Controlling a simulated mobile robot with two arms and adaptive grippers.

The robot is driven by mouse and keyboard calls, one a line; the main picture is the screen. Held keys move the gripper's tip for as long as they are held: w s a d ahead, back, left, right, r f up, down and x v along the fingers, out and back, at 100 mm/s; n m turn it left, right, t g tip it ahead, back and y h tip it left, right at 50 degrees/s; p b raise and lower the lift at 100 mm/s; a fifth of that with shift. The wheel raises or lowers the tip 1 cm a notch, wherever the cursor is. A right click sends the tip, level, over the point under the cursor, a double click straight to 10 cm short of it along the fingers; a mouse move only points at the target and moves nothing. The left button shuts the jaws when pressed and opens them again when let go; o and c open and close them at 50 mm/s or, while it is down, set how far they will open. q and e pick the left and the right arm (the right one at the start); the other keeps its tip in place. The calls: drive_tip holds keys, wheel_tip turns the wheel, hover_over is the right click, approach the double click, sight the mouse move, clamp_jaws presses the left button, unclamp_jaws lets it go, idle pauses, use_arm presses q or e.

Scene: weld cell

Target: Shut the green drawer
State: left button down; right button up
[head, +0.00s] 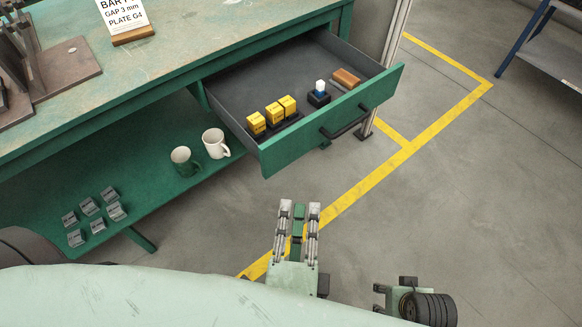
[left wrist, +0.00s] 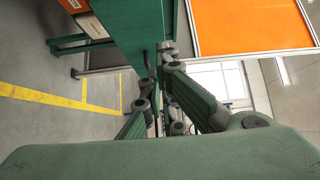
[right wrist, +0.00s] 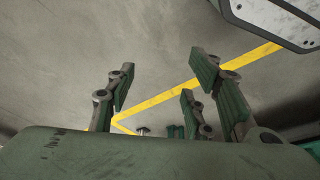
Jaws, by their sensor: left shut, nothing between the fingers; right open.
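The green drawer (head: 330,118) is pulled open from the bench in the head view. Its front has a dark bar handle (head: 347,122). My left gripper (head: 299,207) is shut and empty, in front of the drawer front and apart from it, lower in the picture. In the left wrist view its fingers (left wrist: 162,65) are together, beside a green panel (left wrist: 132,30) that looks like the drawer front. My right gripper (head: 394,286) is partly in view at the lower right, away from the drawer. In the right wrist view its fingers (right wrist: 163,78) are spread, with only floor between them.
The drawer holds several yellow boxes (head: 274,114), a white-topped item (head: 320,88) and a brown block (head: 346,77). A white mug (head: 215,144), a green mug (head: 184,160) and grey blocks (head: 90,206) stand on the lower shelf.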

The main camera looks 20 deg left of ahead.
use_arm(q)
drive_tip(key=p, duration=0.1)
approach(292, 136)
drive_tip(key=w+d, duration=0.2)
drive_tip(key=d, duration=0.1)
drive_tip(key=shift+w+a+f+p, duration=0.15)
drive_tip(key=shift+w+a, duration=0.15)
drive_tip(key=shift+a, duration=0.2)
drive_tip(key=shift+w+a+r+p, duration=0.1)
drive_tip(key=shift+w+a, duration=0.15)
drive_tip(key=shift+a, duration=0.25)
drive_tip(key=shift+w+a+f+p, duration=0.15)
drive_tip(key=shift+w+a, duration=0.15)
drive_tip(key=shift+a, duration=0.2)
use_arm(e)
wheel_tip(292, 136, down, 6)
drive_tip(key=s, duration=0.1)
drive_tip(key=shift+s, duration=0.15)
use_arm(q)
drive_tip(key=shift+w+a+r, duration=0.1)
drive_tip(key=shift+r, duration=0.05)
